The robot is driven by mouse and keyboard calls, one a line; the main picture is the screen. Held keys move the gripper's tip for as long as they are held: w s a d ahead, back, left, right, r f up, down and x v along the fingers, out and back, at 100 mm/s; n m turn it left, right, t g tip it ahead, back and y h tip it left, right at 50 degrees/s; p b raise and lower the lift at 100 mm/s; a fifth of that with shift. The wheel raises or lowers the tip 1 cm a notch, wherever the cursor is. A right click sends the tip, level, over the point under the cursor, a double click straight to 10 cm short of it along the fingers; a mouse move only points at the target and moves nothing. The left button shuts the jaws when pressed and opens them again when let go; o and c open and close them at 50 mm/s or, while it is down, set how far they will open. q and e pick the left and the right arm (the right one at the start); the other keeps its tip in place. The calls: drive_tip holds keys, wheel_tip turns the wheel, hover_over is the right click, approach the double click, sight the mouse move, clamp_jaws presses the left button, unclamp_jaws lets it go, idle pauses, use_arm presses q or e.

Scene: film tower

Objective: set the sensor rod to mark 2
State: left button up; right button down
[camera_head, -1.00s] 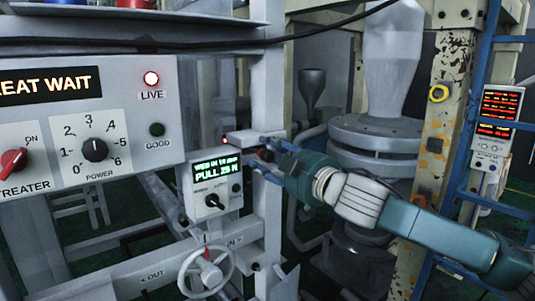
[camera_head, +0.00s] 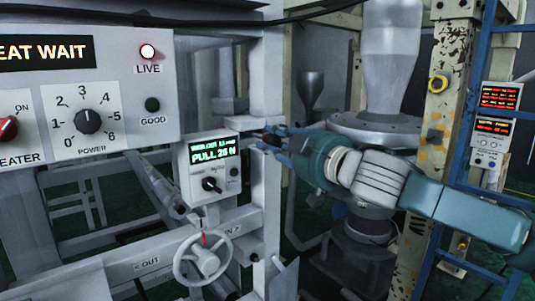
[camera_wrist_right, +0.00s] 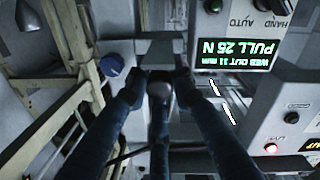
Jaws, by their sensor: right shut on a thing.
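My right gripper (camera_head: 268,139) reaches in from the right to the pale upright post, just right of the small display box (camera_head: 210,169). The fingers hide most of the rod. The display (camera_wrist_right: 240,55) in the right wrist view is upside down and reads WEB OUT 11 mm, PULL 25 N. My left gripper is not in view.
A control panel (camera_head: 130,117) with a lit LIVE lamp and a POWER dial stands at the left. A handwheel (camera_head: 203,257) is below the display box. A yellowish post (camera_head: 445,95) and blue ladder rails stand at the right. A dark cable crosses the top.

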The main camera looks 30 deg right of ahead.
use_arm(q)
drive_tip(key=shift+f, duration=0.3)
use_arm(e)
drive_tip(key=shift+s+f, duration=0.15)
drive_tip(key=shift+s, duration=0.05)
drive_tip(key=c, duration=1.5)
unclamp_jaws()
drive_tip(key=shift+o, duration=0.2)
drive_tip(key=shift+d, duration=0.1)
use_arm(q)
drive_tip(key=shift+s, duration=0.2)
use_arm(e)
drive_tip(key=shift+d+r, duration=0.2)
drive_tip(key=shift+r, duration=0.6)
drive_tip(key=shift+a+r, duration=0.3)
drive_tip(key=shift+r, duration=0.4)
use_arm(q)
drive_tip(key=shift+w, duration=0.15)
use_arm(e)
drive_tip(key=shift+r, duration=3.5)
drive_tip(key=shift+d, duration=0.1)
